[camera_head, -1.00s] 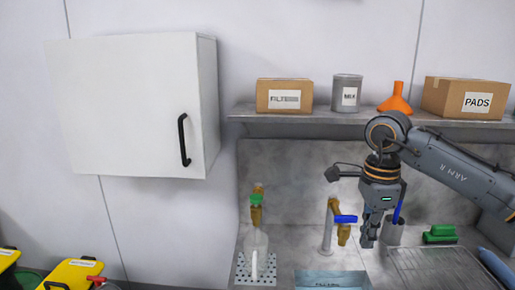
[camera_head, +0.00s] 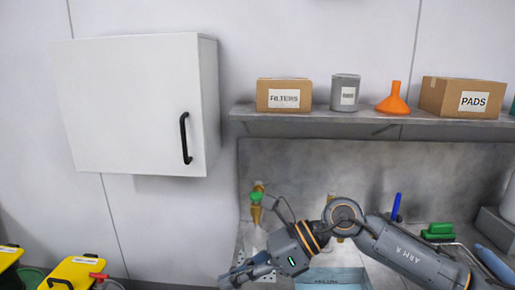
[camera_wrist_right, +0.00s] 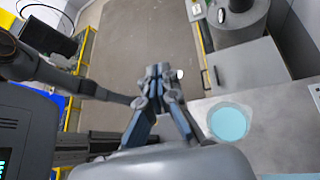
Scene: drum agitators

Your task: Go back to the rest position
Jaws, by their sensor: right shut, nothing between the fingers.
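My right gripper (camera_head: 240,273) is low over the sink counter, at the left end of my right arm. In the right wrist view its fingers (camera_wrist_right: 158,75) are together with nothing between them. The fingers point down and left in the head view, in front of the perforated plate's area. The gripper and wrist hide part of the counter and of the brass tap with a green handle (camera_head: 256,196). My left gripper does not show in the head view.
A shelf (camera_head: 300,116) above carries a FILTERS box (camera_head: 284,95), a grey can (camera_head: 345,92), an orange funnel (camera_head: 393,99) and a PADS box (camera_head: 462,97). A white cabinet (camera_head: 125,105) hangs at left. Yellow-lidded bins (camera_head: 75,272) stand below it. A green brush (camera_head: 438,231) lies at right.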

